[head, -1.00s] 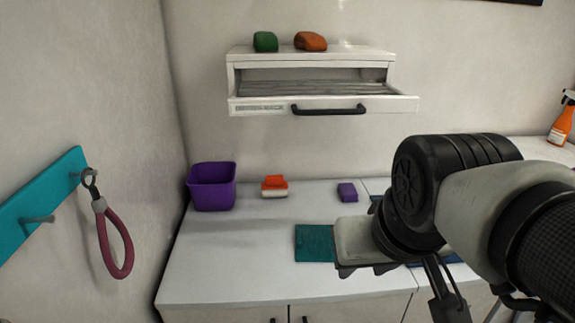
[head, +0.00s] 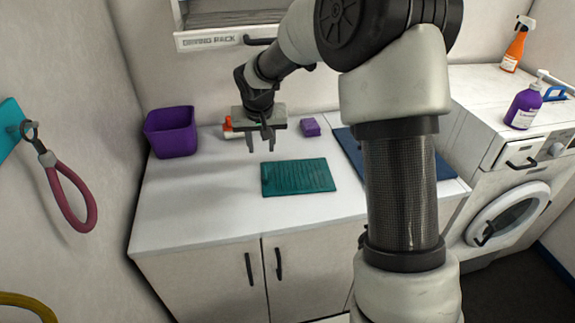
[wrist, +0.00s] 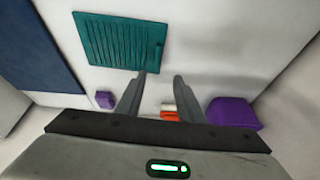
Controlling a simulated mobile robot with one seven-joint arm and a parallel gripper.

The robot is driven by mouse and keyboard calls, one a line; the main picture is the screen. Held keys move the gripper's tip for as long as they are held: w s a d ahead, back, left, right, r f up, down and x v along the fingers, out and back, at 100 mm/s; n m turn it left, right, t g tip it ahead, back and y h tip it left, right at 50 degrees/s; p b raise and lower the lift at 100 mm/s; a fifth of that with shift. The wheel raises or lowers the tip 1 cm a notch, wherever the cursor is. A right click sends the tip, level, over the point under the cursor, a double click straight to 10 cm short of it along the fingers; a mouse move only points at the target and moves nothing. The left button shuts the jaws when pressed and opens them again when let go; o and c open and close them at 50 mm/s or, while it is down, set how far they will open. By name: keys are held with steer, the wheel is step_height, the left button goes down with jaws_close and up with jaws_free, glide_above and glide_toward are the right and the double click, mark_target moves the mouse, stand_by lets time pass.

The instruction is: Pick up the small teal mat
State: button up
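The small teal mat (head: 298,177) is a flat ribbed rectangle lying on the white counter, and all of it shows in the head view. It also shows in the wrist view (wrist: 119,42), at upper left beyond the fingertips. My gripper (head: 261,147) is above the counter, just behind and left of the mat's far edge, with its fingers pointing down. In the wrist view the two fingers (wrist: 164,76) stand apart with nothing between their tips. The gripper is open and empty, apart from the mat.
A purple bin (head: 171,132) stands at the counter's back left. An orange-and-white brush (head: 229,127) is partly hidden behind my gripper. A small purple block (head: 310,127) lies behind the mat. A larger blue mat (head: 352,150) lies to the right. The counter's front left is clear.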

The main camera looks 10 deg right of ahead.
glide_above(265, 173)
steer(key=s, duration=0.3)
steer(key=f, duration=0.7)
steer(key=a+f+p, duration=0.1)
steer(key=f, duration=0.3)
steer(key=shift+w, duration=0.15)
steer(key=shift+d+p+x, duration=0.2)
steer(key=shift+p+x, duration=0.1)
steer(key=shift+x, duration=1.05)
steer(key=shift+d+p+x, duration=0.15)
steer(key=shift+p+x, duration=0.1)
steer(key=shift+x, duration=1.05)
steer(key=shift+w, duration=0.1)
steer(key=shift+r, duration=0.1)
jaws_close()
